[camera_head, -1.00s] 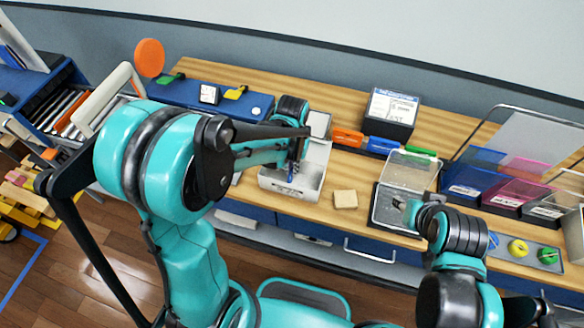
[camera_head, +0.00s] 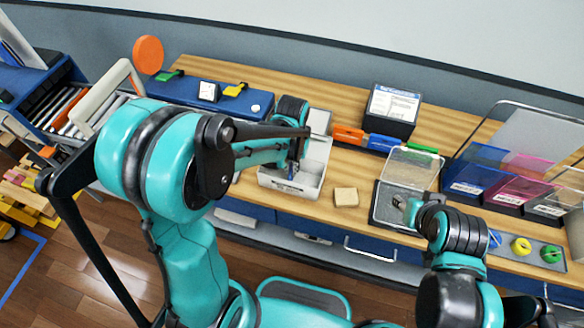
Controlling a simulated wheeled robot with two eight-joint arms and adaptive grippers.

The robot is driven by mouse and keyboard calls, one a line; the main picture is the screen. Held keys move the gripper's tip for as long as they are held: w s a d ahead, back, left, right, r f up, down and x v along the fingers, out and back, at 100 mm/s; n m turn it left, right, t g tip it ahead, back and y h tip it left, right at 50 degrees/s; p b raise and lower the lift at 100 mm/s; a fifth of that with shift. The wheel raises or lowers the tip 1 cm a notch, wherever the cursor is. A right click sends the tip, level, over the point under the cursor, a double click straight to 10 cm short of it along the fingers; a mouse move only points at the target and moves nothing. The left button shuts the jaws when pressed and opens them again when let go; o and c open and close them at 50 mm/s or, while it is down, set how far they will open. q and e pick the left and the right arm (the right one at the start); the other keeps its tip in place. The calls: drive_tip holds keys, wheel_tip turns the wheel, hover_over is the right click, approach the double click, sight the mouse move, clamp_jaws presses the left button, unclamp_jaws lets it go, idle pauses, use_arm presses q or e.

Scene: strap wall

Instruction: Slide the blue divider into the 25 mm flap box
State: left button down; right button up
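A white open box (camera_head: 309,183) stands on the bench, with a raised pale panel (camera_head: 319,122) at its back; I cannot read a size on it. My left gripper (camera_head: 292,173) points down into this box. A small blue bit shows at its fingertips; I cannot tell whether it is the divider or part of the gripper. A blue piece (camera_head: 385,143) lies in a row between an orange piece (camera_head: 348,134) and a green piece (camera_head: 421,149). My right gripper (camera_head: 402,203) is at a grey tray with a clear raised lid (camera_head: 411,168); its fingers are too small to judge.
A tan block (camera_head: 346,197) lies between the white box and the grey tray. A black box with a white label (camera_head: 392,107) stands behind the coloured row. Blue and pink clear-lidded bins (camera_head: 513,189) stand at right. Bare wood (camera_head: 260,83) shows at the back.

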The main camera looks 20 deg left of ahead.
use_arm(q)
drive_tip(key=shift+f+b, duration=0.35)
drive_tip(key=shift+f, duration=0.1)
drive_tip(key=c, duration=1.6)
unclamp_jaws()
drive_tip(key=shift+c, duration=0.2)
drive_tip(key=shift+r, duration=0.1)
drive_tip(key=shift+r+p, duration=3.4)
drive_tip(key=shift+r, duration=1.1)
